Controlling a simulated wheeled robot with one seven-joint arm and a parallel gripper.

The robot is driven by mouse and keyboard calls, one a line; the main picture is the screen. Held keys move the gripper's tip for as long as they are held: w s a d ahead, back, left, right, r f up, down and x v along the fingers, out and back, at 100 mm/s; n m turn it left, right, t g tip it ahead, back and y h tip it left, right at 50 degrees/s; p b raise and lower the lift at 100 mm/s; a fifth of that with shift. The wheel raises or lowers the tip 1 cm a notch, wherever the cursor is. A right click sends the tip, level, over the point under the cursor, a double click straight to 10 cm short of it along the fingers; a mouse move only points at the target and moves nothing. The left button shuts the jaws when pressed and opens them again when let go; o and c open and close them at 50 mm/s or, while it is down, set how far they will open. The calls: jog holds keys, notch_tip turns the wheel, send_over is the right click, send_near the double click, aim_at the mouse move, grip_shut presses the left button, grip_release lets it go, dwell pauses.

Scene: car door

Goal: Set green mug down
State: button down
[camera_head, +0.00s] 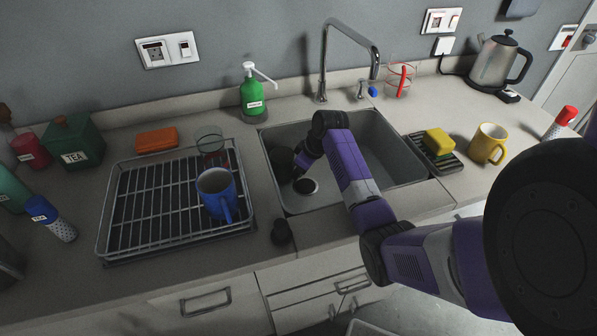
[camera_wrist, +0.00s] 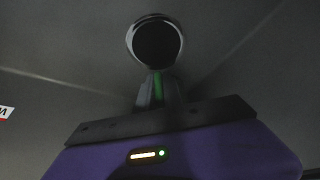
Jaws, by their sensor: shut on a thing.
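My gripper (camera_head: 304,163) reaches down into the sink, and its fingertips are hard to make out in the head view. In the wrist view my gripper (camera_wrist: 158,90) is shut on a thin green strip, which fits part of the green mug (camera_wrist: 158,86). The rest of the mug is not clearly visible. A dark round opening with a pale rim (camera_wrist: 155,42) shows just beyond the fingers; I cannot tell whether it is the mug's mouth or the drain. Contact between mug and sink floor cannot be seen.
The sink (camera_head: 385,140) has walls around my gripper and a drain (camera_head: 305,186) in its floor. A tall faucet (camera_head: 325,62) stands behind. A drying rack (camera_head: 140,205) with a blue mug (camera_head: 214,188) is left; a yellow mug (camera_head: 488,144) is right.

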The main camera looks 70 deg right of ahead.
jog(key=shift+f, duration=0.1)
jog(key=c, duration=1.5)
grip_release()
jog(key=v, duration=1.2)
